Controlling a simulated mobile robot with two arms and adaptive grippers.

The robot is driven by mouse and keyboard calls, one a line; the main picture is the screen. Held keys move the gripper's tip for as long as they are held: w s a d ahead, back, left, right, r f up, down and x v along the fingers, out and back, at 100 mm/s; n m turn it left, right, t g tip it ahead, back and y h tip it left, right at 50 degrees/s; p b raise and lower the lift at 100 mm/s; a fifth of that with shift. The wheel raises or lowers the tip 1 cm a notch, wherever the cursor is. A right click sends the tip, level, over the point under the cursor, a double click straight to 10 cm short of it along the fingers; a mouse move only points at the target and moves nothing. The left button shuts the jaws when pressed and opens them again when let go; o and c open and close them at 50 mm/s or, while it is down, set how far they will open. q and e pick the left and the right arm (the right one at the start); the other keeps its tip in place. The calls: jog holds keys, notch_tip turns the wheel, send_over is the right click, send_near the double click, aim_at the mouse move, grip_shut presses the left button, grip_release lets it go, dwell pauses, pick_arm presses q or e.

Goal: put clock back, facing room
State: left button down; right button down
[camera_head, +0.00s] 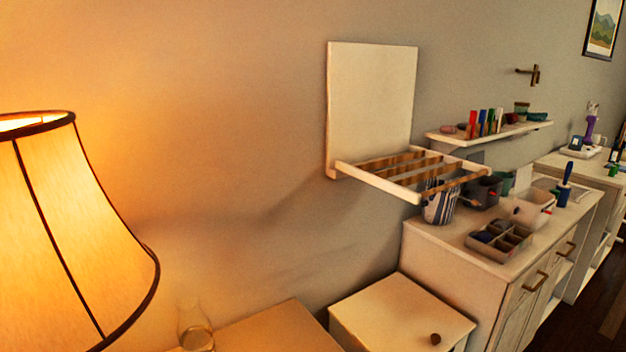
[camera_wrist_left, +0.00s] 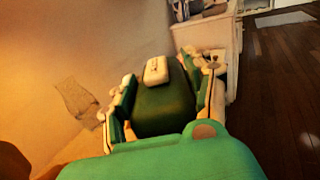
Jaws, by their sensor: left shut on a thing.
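My left gripper (camera_wrist_left: 162,98) shows only in the left wrist view. Its two fingers stand on either side of a dark green block (camera_wrist_left: 165,108) with a small white piece (camera_wrist_left: 157,70) at its far end, and are shut on it. This block appears to be the clock, but I cannot see a dial or tell which way it faces. No clock can be made out in the head view. A wooden top (camera_head: 265,332), partly cut off, lies at the bottom of the head view. My right gripper is in neither view.
A lit lamp (camera_head: 70,240) fills the left of the head view, with a clear glass (camera_head: 195,328) beside it. A wall rack (camera_head: 372,108) hangs above a low white cabinet (camera_head: 400,312). A dresser (camera_head: 450,270) with containers stands farther right.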

pick_arm(q)
jog(key=s+a+r+n+t+y, duration=0.1)
jog(key=a+r+n+t+y, duration=0.1)
jog(key=a+n+y, duration=0.3)
jog(key=a+r+y, duration=0.1)
jog(key=y, duration=0.2)
jog(key=shift+s+a+n, duration=0.15)
jog(key=shift+s+n, duration=0.05)
jog(key=shift+n, duration=0.2)
jog(key=shift+r, duration=0.15)
jog(key=w+a+f+n+y+b, duration=0.1)
jog(key=w+a+f+y, duration=0.1)
jog(key=w+f, duration=0.3)
jog(key=w+a+f+n+y+b, duration=0.1)
jog(key=w+a+f, duration=0.4)
jog(key=w, duration=0.6)
jog(key=shift+f+y+b, duration=0.3)
jog(key=shift+y+b, duration=0.15)
jog(key=shift+y, duration=0.05)
